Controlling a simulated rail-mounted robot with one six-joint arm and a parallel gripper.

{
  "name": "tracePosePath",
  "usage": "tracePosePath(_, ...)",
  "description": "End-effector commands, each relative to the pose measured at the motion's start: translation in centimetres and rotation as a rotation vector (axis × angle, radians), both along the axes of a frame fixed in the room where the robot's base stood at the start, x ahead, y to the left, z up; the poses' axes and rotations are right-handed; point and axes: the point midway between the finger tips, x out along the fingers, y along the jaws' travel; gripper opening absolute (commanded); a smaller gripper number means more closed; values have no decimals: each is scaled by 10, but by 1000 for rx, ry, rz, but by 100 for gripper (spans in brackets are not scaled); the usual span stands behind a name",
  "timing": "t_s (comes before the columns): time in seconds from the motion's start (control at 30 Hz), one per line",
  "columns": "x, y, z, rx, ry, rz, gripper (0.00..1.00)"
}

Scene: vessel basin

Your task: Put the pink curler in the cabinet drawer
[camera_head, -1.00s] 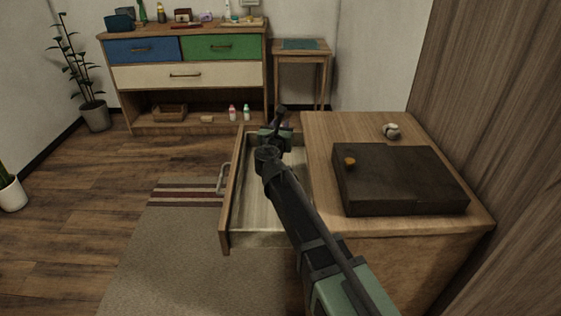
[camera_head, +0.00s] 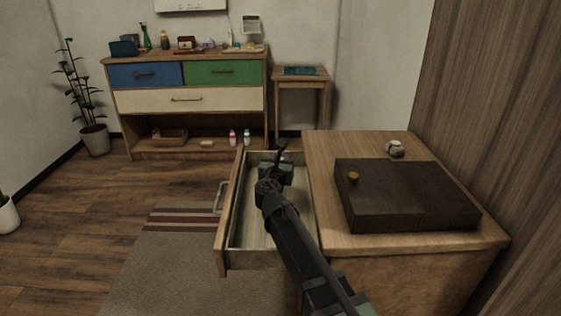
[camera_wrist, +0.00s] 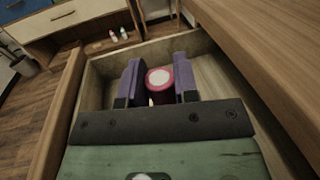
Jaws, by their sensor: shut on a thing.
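The pink curler (camera_wrist: 159,79), a pink cylinder with a pale round end, is between the two purple fingers of my gripper (camera_wrist: 159,84) in the wrist view. My gripper is shut on it, inside the open cabinet drawer (camera_wrist: 98,70). In the head view the drawer (camera_head: 224,222) is pulled out to the left of the cabinet (camera_head: 320,148), and my gripper (camera_head: 281,157) is at its far end. My arm hides much of the curler and part of the drawer there. I cannot tell whether the curler touches the drawer floor.
A dark box (camera_head: 390,195) with an orange-brown knob and a small pale object (camera_head: 395,148) are on the cabinet top. The drawer's near part is empty. A dresser (camera_head: 190,100) and a small side table (camera_head: 301,74) stand at the back wall.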

Motion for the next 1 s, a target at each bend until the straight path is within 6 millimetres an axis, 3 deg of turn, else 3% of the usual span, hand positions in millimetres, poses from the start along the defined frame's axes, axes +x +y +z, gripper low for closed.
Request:
tracePosePath(0.1, 0, 0, -1, 0, 0, 0, 5)
tracePosePath(0.13, 0, 0, -1, 0, 0, 0, 30)
tracePosePath(0.3, 0, 0, -1, 0, 0, 0, 54)
tracePosePath(0.57, 0, 0, 1, 0, 0, 0, 54)
tracePosePath(0.7, -1, 0, 20, 0, 0, 0, 54)
tracePosePath(0.77, -19, 1, 11, 0, 0, 2, 54)
tracePosePath(1.0, -87, 8, 11, 0, 0, 3, 54)
